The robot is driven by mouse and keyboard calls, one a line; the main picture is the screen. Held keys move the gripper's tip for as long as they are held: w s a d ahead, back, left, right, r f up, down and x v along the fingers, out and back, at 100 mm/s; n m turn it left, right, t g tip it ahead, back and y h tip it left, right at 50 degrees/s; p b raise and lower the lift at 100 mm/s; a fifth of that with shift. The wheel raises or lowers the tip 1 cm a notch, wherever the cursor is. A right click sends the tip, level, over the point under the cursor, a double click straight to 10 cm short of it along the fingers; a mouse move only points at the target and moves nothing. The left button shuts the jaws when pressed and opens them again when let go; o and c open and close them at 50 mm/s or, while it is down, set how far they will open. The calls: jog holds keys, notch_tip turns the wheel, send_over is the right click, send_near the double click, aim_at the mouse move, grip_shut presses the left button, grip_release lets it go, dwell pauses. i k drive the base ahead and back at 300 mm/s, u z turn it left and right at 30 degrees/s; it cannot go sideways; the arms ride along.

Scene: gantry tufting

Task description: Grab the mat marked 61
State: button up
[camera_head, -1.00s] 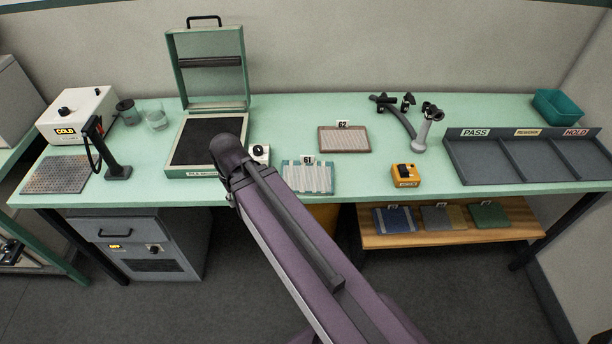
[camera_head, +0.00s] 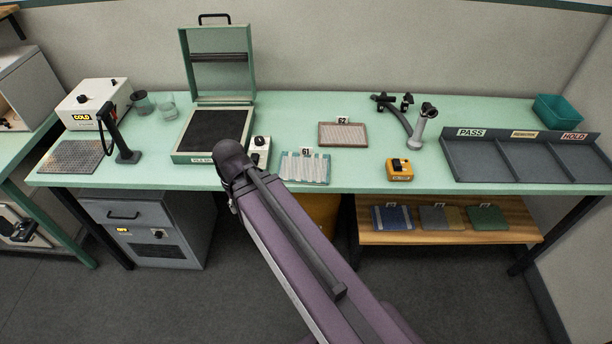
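The mat marked 61 (camera_head: 306,169) lies flat near the front edge of the green table. It is pale with light stripes and a teal border, and its number tag stands at its back edge. A second mat, marked 62 (camera_head: 342,135), is reddish brown and lies behind it to the right. My purple arm rises from the bottom of the picture, its dark upper end just left of the mat marked 61. My gripper's fingers do not show, so what they hold is hidden.
An open press (camera_head: 212,135) stands left of the mats, with a small white dial box (camera_head: 259,150) beside it. An orange device (camera_head: 399,170) sits to the right. A grey sorting tray (camera_head: 520,160) fills the right end. Several mats lie on a wooden shelf (camera_head: 450,236) below.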

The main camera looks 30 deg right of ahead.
aim_at(305, 166)
jog(key=u, duration=0.1)
jog(key=k, duration=0.65)
jog(key=z, duration=0.7)
jog(key=i, duration=1)
jog(key=z, duration=0.1)
jog(key=k, duration=0.7)
